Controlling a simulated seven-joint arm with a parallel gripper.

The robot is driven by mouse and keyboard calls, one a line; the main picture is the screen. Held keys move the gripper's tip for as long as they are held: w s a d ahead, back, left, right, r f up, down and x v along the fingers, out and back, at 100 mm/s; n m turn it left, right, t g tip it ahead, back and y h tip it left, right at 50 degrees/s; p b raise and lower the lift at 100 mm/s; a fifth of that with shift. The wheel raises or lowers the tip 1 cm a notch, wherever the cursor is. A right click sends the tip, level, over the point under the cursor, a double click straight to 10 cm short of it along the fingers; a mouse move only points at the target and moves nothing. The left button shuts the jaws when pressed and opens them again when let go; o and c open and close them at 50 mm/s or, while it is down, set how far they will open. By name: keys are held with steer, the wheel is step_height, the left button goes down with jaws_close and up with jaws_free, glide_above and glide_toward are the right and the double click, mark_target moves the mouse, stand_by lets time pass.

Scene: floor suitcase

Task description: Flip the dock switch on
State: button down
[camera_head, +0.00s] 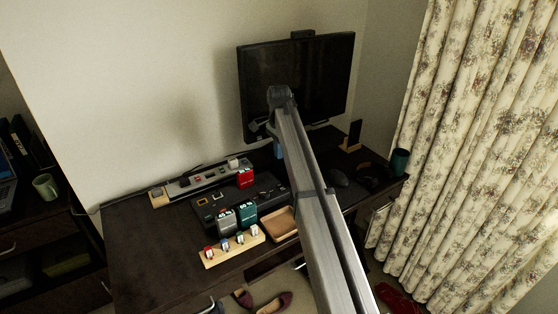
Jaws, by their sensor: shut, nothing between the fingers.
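A black dock-like panel (268,189) with small fittings lies on the dark desk, left of my arm. Behind it is a long grey strip (205,180) with small switches or sockets and a red block (246,178) at its right end. I cannot tell which small part is the dock switch, or its position. My gripper (261,128) shows small and dark at the far end of my arm, in front of the monitor's lower left part. It is shut and empty, apart from the panel and strip in the picture. My arm hides part of the desk.
A monitor (325,75) stands at the back of the desk (145,235). A grey block (225,221), a teal block (245,218), a wooden rack (232,250) with several small pieces and a tan tray (281,224) sit near the front.

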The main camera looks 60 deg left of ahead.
mark_target(280, 185)
step_height(280, 185, down, 13)
steer(key=shift+r, duration=0.15)
stand_by(0.4)
steer(key=shift+f, duration=0.25)
steer(key=shift+d, duration=0.2)
steer(key=shift+d+r, duration=0.25)
steer(key=shift+d, duration=0.3)
stand_by(0.4)
